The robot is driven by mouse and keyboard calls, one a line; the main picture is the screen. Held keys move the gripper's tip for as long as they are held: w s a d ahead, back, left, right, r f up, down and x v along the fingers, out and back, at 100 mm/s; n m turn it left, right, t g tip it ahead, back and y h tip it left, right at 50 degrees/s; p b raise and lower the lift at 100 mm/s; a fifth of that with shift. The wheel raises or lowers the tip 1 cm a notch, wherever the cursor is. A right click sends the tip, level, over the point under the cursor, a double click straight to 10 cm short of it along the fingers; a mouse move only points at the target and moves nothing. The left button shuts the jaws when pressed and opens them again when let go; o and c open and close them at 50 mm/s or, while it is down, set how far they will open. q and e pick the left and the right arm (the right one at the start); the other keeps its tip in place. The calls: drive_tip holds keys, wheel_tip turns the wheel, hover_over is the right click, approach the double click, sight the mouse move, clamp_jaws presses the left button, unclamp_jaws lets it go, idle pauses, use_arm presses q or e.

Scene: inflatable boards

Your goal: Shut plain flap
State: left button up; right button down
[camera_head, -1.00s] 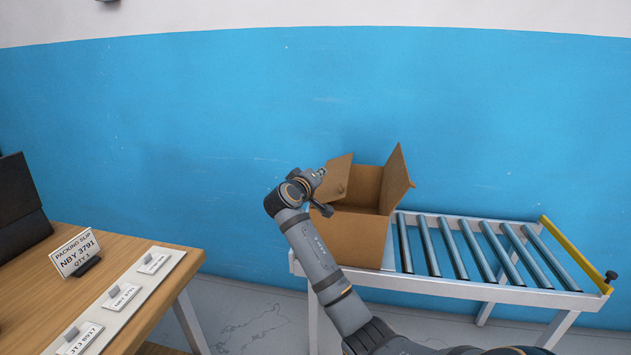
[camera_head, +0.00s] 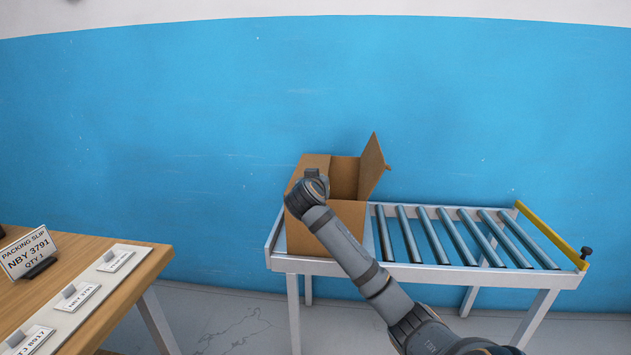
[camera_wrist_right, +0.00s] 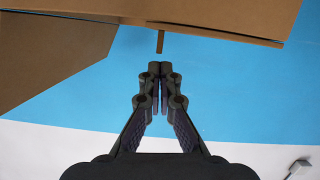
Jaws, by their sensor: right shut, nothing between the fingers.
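An open brown cardboard box (camera_head: 345,213) stands at the left end of the roller conveyor. Its right flap (camera_head: 371,165) stands up, with a small tab at its outer edge. Its left flap (camera_head: 312,161) is raised and partly hidden behind my arm; which flap is the plain one I cannot tell. My right gripper (camera_head: 312,171) is at the box's left side, its fingertips mostly hidden by my wrist. In the right wrist view my right gripper (camera_wrist_right: 154,68) is shut and empty, just below a cardboard panel (camera_wrist_right: 215,17) and a narrow brown strip (camera_wrist_right: 160,42). My left gripper is out of view.
The roller conveyor (camera_head: 400,272) has bare rollers right of the box and a yellow end bar (camera_head: 551,235). A wooden table (camera_head: 100,301) at the left holds a packing slip sign (camera_head: 27,252) and a label strip (camera_head: 75,297). A blue wall (camera_head: 480,110) stands close behind.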

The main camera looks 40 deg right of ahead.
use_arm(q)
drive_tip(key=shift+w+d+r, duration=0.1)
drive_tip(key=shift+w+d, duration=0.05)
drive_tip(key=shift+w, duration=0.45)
use_arm(e)
drive_tip(key=shift+s+d+f, duration=0.1)
drive_tip(key=shift+s+f, duration=0.05)
drive_tip(key=shift+f, duration=0.35)
drive_tip(key=shift+r, duration=0.2)
drive_tip(key=r+p, duration=0.3)
drive_tip(key=r, duration=0.1)
drive_tip(key=shift+s+a+r+p, duration=0.15)
drive_tip(key=shift+a+r+p, duration=0.05)
drive_tip(key=shift+p, duration=0.15)
use_arm(q)
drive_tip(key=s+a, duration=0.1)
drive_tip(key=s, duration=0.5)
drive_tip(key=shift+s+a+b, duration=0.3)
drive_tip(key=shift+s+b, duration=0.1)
drive_tip(key=shift+b, duration=0.05)
use_arm(e)
drive_tip(key=v, duration=0.9)
drive_tip(key=shift+s+f, duration=0.25)
drive_tip(key=shift+s, duration=0.05)
drive_tip(key=shift+w+f, duration=0.1)
drive_tip(key=shift+f, duration=0.05)
